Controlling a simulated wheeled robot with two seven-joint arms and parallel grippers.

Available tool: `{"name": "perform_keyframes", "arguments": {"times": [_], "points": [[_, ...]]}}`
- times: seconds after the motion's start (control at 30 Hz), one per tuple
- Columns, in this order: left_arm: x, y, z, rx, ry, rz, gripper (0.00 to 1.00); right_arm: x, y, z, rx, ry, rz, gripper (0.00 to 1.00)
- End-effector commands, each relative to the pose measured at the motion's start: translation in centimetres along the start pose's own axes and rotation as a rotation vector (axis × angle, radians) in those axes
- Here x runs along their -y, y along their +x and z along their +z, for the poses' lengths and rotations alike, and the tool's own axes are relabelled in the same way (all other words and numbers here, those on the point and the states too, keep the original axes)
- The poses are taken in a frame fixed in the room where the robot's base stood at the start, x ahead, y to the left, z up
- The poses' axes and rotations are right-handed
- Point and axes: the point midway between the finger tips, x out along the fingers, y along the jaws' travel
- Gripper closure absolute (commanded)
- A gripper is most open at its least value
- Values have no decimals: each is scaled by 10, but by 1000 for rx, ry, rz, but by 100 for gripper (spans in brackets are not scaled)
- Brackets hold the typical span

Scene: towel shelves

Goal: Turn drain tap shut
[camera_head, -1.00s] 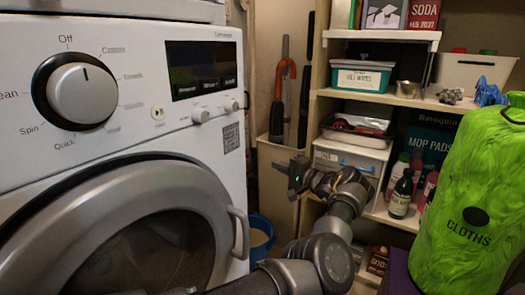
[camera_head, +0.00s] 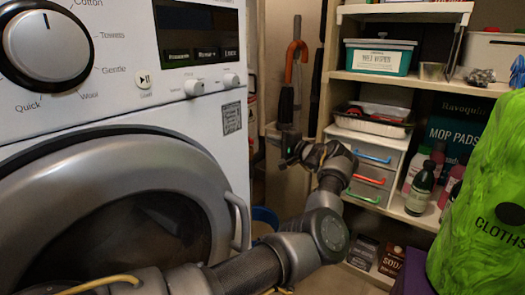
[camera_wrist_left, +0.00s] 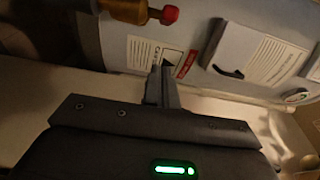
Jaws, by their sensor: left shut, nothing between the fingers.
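In the left wrist view, a brass fitting with a red knob, which looks like the drain tap (camera_wrist_left: 130,11), shows at the top edge, partly cut off. My left gripper (camera_wrist_left: 163,75) is shut and empty, its fingers pointing at a grey panel with printed labels. The tap lies to the upper left of the fingertips, apart from them in the picture. In the head view my left gripper (camera_head: 284,147) is at the washer's right side, beyond the door handle. The tap does not show there. My right gripper is not in view.
The washing machine (camera_head: 233,172) fills the left, its round door closed. Shelves (camera_head: 400,85) with tubs, bottles and drawers (camera_head: 376,172) stand right of my left arm. A green cloths bag (camera_head: 470,240) is at the right. A blue bucket (camera_head: 264,216) stands behind my arm.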

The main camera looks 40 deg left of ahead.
Motion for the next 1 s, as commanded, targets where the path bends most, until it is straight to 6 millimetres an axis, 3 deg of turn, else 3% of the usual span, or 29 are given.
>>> {"name": "perform_keyframes", "arguments": {"times": [0.03,0.43,1.0], "points": [[-6,12,0,2,-2,0,100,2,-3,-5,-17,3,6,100],[-3,19,33,0,-2,1,100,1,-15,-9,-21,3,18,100],[1,18,38,-3,1,1,100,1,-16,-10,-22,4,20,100]]}}
